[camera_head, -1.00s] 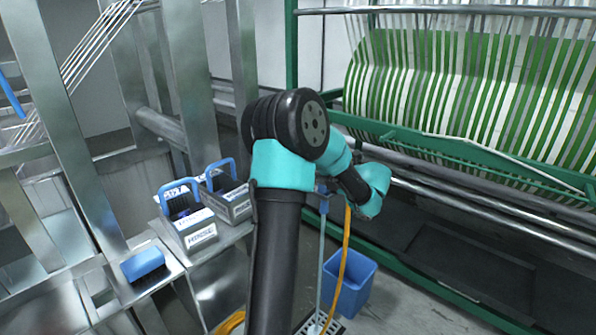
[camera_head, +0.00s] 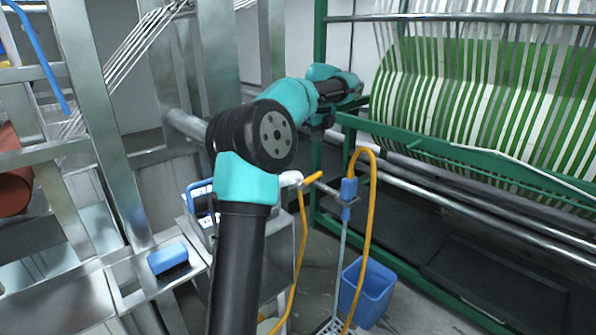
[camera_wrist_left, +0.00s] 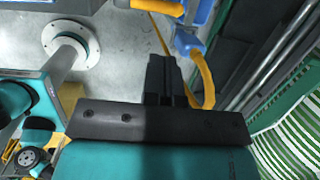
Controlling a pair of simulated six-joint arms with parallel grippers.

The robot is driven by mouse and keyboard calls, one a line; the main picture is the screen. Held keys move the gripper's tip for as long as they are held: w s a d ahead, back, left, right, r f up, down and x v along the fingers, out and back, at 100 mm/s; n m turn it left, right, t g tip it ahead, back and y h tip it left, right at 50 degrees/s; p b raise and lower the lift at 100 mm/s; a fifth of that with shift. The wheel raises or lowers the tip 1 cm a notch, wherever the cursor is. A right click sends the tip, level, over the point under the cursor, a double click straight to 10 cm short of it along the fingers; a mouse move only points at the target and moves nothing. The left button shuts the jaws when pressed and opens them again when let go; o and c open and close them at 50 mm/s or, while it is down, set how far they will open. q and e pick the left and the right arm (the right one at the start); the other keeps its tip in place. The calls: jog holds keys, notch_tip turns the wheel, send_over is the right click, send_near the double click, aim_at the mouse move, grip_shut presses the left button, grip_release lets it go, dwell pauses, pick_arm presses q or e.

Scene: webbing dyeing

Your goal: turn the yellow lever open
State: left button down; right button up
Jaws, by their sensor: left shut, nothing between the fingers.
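The yellow lever (camera_head: 313,179) sits beside a white fitting on a metal pipe, in the middle of the head view. A yellow handle, which looks like the same lever (camera_wrist_left: 158,6), shows at the top edge of the left wrist view. My left gripper (camera_wrist_left: 162,62) is shut and empty, with its dark fingers apart from the lever. In the head view my left arm reaches up past the lever, its wrist above and behind it. The gripper's fingertips are not clear there. My right gripper is not in view.
A yellow hose (camera_head: 371,220) loops from a blue nozzle (camera_head: 348,190) near the lever. A blue bin (camera_head: 368,290) stands on the floor below. The green-framed webbing machine (camera_head: 470,170) is at the right. A blue brush (camera_head: 168,258) lies on the metal bench at the left.

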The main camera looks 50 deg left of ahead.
aim_at(314, 176)
pick_arm(q)
jog(key=shift+w+f, duration=0.1)
jog(key=x, duration=1.2)
jog(key=shift+a+f, duration=0.1)
jog(key=shift+f, duration=0.25)
jog(key=shift+w+a+f, duration=0.1)
jog(key=shift+f, duration=0.5)
jog(key=shift+x, duration=1)
jog(key=w+v, duration=0.1)
jog(key=v, duration=1.4)
jog(key=shift+w+r, duration=0.15)
jog(key=shift+w, duration=0.3)
